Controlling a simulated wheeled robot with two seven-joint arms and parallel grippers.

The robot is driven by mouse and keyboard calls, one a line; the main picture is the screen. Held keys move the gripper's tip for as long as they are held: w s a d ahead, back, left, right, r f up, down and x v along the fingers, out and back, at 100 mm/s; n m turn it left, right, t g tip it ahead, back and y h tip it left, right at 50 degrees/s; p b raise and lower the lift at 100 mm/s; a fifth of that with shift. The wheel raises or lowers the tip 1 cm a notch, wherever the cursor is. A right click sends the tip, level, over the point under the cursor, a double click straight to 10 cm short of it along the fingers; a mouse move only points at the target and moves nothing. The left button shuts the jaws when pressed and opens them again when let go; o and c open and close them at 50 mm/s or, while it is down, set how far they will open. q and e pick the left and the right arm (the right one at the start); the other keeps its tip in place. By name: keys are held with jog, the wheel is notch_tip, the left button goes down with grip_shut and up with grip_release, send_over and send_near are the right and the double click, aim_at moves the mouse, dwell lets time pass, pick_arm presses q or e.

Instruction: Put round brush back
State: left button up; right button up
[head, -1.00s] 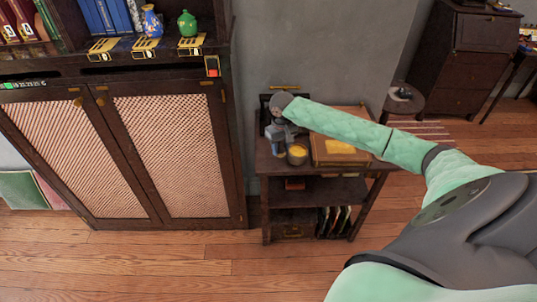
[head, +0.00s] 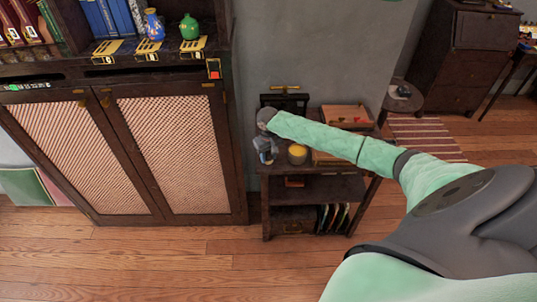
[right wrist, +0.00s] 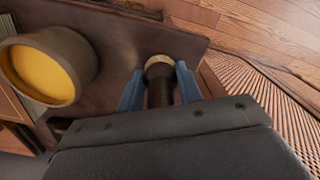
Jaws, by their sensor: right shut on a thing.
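My right gripper (head: 266,158) is over the left end of the small dark side table (head: 265,168). In the right wrist view its blue fingers (right wrist: 159,80) are shut on a dark, upright-looking cylinder with a pale round end, which appears to be the round brush (right wrist: 160,88). The table top shows beyond the brush; I cannot tell whether the brush touches it. In the head view the brush is too small and covered to make out. My left gripper is not in view.
A round pot with yellow contents (head: 298,153) stands close beside the gripper, also in the right wrist view (right wrist: 45,65). A wooden tray (head: 345,115) is behind my forearm. A tall cabinet (head: 170,150) with lattice doors stands at the left.

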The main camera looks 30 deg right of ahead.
jog(key=o, duration=1)
jog(key=shift+f, duration=0.1)
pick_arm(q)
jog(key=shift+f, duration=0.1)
pick_arm(e)
jog(key=shift+r, duration=0.35)
pick_arm(q)
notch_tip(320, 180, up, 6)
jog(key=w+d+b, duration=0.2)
jog(key=b, duration=0.1)
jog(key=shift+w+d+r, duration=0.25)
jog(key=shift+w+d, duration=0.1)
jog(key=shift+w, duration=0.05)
pick_arm(e)
notch_tip(320, 180, up, 12)
jog(key=shift+f, duration=0.2)
